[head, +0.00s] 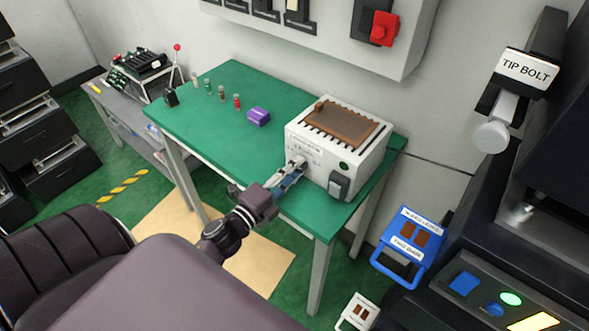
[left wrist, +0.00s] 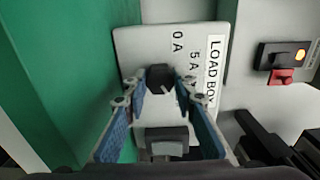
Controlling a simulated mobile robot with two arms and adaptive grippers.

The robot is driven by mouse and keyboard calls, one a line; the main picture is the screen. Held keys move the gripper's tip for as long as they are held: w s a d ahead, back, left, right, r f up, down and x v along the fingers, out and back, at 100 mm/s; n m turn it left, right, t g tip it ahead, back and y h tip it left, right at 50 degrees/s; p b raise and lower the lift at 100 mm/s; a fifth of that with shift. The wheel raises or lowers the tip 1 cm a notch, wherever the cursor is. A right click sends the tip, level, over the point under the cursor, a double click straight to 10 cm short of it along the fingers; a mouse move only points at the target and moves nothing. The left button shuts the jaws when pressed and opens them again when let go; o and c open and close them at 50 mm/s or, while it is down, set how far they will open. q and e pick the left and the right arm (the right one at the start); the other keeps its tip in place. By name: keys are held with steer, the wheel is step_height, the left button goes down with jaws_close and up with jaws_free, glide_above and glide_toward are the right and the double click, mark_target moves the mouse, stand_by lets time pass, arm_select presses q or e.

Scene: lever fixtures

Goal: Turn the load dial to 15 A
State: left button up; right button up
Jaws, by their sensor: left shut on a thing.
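The load box (head: 372,160) is a white case with a slatted brown top, standing on the right end of the green table. In the left wrist view its front panel (left wrist: 140,45) reads "LOAD BOX", "0 A" and "5 A". The load dial (left wrist: 159,74) is a small black knob on that panel. My left gripper (head: 296,166) reaches the panel from the front. In the left wrist view its two blue-padded fingers (left wrist: 161,88) are shut on the dial, one at each side. The dial's setting cannot be read, and other scale marks are hidden. My right gripper is not in view.
A black switch (head: 339,186) and a green lamp (head: 343,165) are on the box near the dial.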

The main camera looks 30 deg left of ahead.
arm_select(q)
steer(key=o, duration=1.1)
steer(key=shift+o, duration=0.2)
steer(key=shift+s, duration=0.1)
steer(key=s, duration=1.2)
steer(key=shift+a, duration=0.4)
steer(key=shift+f, duration=0.1)
